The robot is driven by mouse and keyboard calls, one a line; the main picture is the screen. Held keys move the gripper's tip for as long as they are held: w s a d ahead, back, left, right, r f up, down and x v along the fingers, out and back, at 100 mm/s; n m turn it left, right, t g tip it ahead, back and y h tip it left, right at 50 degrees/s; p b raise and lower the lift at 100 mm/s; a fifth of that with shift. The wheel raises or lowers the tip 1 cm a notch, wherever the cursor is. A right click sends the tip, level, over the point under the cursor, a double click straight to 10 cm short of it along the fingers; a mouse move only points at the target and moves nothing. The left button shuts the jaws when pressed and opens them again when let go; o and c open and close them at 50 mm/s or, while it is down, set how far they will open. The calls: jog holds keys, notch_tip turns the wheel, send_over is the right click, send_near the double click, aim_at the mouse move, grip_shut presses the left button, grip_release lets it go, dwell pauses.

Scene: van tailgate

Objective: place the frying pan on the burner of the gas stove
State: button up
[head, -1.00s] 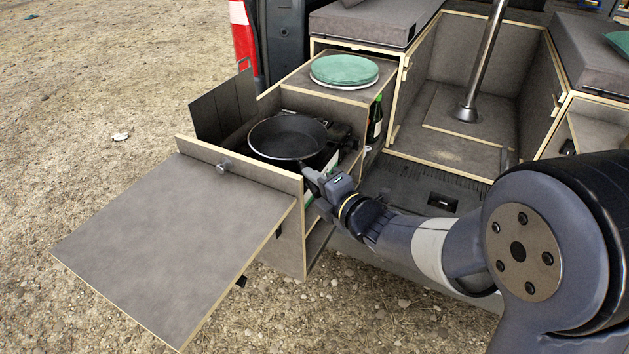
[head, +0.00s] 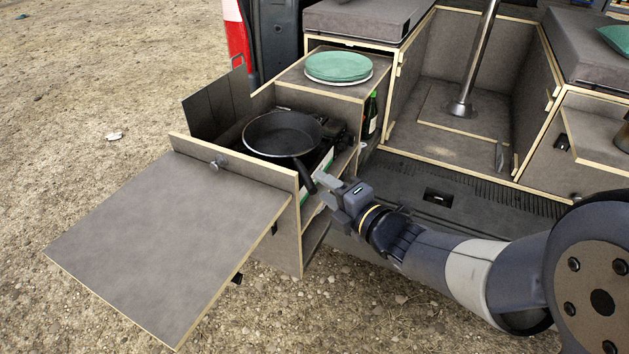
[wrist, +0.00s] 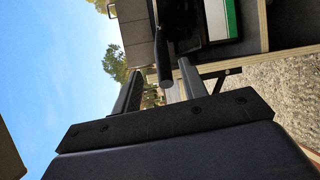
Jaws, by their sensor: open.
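The black frying pan (head: 283,134) sits in the open kitchen drawer, over the gas stove (head: 335,134), which it mostly hides. I cannot tell how squarely its base rests on the burner, which is hidden. The pan's handle (head: 304,175) points toward the front right, over the drawer's edge. My gripper (head: 325,190) is open and empty, just right of the handle's end. In the wrist view the handle end (wrist: 165,76) shows beyond and between the two open fingers (wrist: 160,88), apart from them.
A wooden flap (head: 165,235) extends from the drawer's front left. A stack of green and white plates (head: 338,67) stands on the cabinet behind the pan. A green bottle (head: 371,116) stands beside the cabinet. A metal post (head: 474,55) rises at the back right.

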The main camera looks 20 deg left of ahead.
jog(key=v, duration=0.6)
